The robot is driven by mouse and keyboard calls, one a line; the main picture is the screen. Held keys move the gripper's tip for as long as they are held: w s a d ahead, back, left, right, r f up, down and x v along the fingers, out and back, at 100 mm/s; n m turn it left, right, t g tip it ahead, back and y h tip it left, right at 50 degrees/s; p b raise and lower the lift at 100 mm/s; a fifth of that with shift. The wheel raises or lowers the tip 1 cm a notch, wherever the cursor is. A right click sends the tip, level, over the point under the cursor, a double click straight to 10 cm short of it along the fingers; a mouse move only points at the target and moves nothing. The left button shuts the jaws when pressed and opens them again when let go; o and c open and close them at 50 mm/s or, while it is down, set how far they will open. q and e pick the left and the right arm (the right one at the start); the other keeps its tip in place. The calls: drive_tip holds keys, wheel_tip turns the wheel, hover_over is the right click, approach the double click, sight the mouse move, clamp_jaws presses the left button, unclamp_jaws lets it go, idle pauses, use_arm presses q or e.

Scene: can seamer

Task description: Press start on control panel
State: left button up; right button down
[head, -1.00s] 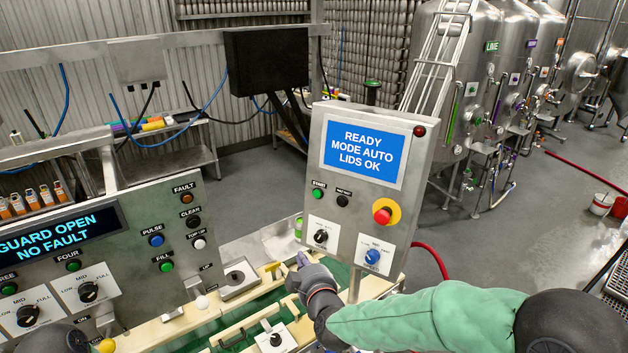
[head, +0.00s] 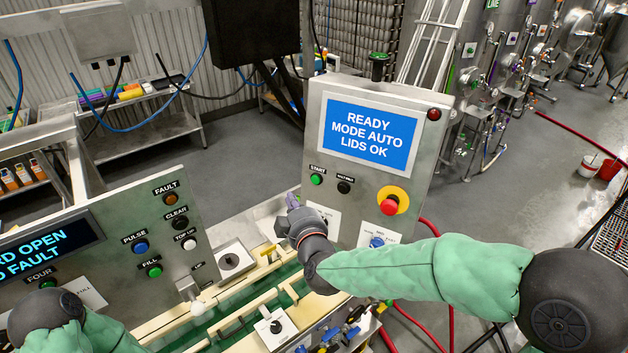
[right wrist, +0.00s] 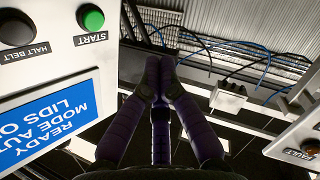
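The control panel (head: 438,125) is a grey box with a blue screen (head: 368,133) reading READY, MODE AUTO, LIDS OK. Its green START button (head: 317,180) is at the upper left under the screen, beside a black button (head: 344,187). My right gripper (head: 292,201) is below and slightly left of START, apart from it. In the right wrist view the purple fingers (right wrist: 160,68) meet at their tips with nothing between them. There START (right wrist: 91,17) is up and left of the tips, upside down. My left arm shows at the lower left, but its gripper does not.
A red stop knob (head: 390,206) on a yellow ring and a blue selector (head: 377,243) are on the same panel. A second panel (head: 205,215) with several buttons stands at left. Conveyor rails and a small box (head: 277,328) lie below my right gripper.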

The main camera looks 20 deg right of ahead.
sight(315, 180)
drive_tip(key=shift+w+d+f+b, duration=0.2)
drive_tip(key=shift+w+d+b, duration=0.55)
drive_tip(key=shift+w+d, duration=0.2)
drive_tip(key=shift+w+d+f+b, duration=0.25)
drive_tip(key=shift+w+d+b, duration=0.6)
drive_tip(key=shift+d, duration=0.25)
drive_tip(key=shift+w+d+f+b, duration=0.2)
drive_tip(key=shift+w+d+b, duration=0.45)
drive_tip(key=shift+w+d, duration=0.35)
drive_tip(key=shift+s, duration=0.1)
drive_tip(key=shift+d, duration=0.1)
drive_tip(key=shift+w+d+f, duration=0.1)
drive_tip(key=shift+w+d, duration=0.1)
drive_tip(key=shift+w, duration=0.15)
